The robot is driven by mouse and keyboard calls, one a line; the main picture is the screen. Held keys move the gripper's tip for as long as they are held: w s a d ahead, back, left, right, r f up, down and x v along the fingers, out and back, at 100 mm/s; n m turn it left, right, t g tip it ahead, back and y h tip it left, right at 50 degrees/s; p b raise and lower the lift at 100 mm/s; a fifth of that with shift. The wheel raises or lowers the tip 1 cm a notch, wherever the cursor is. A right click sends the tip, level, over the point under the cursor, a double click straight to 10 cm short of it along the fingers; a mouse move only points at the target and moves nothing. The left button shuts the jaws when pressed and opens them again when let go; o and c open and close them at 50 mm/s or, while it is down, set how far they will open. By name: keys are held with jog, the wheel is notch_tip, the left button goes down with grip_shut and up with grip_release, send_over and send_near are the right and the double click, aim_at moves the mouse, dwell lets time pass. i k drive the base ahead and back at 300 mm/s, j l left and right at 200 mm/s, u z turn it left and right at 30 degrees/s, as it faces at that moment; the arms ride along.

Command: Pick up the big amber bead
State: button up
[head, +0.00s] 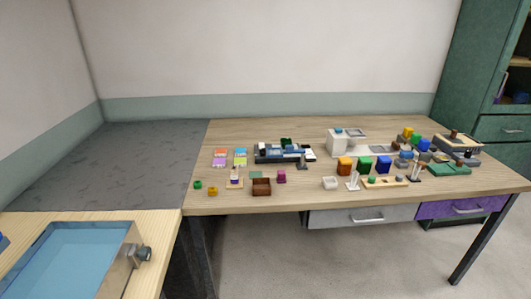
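A small amber-brown piece (213,190) lies near the front left of the wooden table. It could be the big amber bead, but it is too small here to tell its shape. A small green piece (198,184) lies just left of it, apart from it. A larger orange block (344,166) and a yellow piece (407,132) stand farther right; I cannot tell whether either is a bead. My gripper is not in view.
The wooden table (310,204) carries a brown open box (261,188), a magenta piece (281,176), a white box (330,183) and a crowded right side. A clear upright holder (353,182) stands near the front. A blue basin (75,255) is at lower left.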

aim_at(212, 190)
jog(key=i+l+u, duration=0.35)
jog(key=l, duration=0.2)
jog(key=l+u, duration=0.15)
jog(key=l, duration=0.15)
jog(key=i+l+u, duration=0.2)
jog(key=k+l, duration=0.05)
jog(key=l, duration=0.05)
